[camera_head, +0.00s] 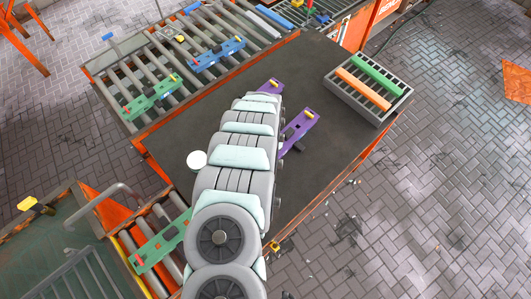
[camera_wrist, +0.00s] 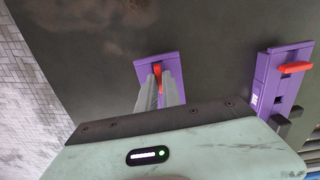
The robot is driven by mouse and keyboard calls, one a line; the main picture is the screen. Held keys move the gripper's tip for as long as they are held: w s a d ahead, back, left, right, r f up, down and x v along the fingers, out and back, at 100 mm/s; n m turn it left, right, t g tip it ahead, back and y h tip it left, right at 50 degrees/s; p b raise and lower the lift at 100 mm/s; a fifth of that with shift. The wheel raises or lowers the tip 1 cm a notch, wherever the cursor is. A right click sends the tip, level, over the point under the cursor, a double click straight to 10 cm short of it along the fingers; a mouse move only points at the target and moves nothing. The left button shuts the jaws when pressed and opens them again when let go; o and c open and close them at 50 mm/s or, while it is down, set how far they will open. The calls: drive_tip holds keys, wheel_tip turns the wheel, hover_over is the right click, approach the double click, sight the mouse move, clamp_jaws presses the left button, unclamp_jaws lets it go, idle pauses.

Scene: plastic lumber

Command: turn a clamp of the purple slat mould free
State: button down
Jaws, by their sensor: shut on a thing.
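My gripper (camera_wrist: 159,85) is shut on the red clamp (camera_wrist: 157,70) of a purple piece (camera_wrist: 143,68) in the wrist view. The fingers come from below and hide part of the clamp and the piece. A second purple piece (camera_wrist: 262,78) lies to the right, with its own red clamp (camera_wrist: 296,67) lying crosswise. I cannot tell whether the purple parts join.
The purple parts lie on a dark table (camera_head: 235,75). A grey crate (camera_head: 338,92) with a green and an orange slat stands at the right. Green (camera_head: 150,97) and blue (camera_head: 218,54) moulds lie on rollers at the back left. A white round thing (camera_head: 197,160) is left of my arm.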

drive_tip(key=c, duration=1.5)
unclamp_jaws()
drive_tip(key=shift+r, duration=0.15)
wheel_tip(320, 180, up, 10)
drive_tip(key=shift+r+b, duration=0.25)
drive_tip(key=shift+b, duration=0.05)
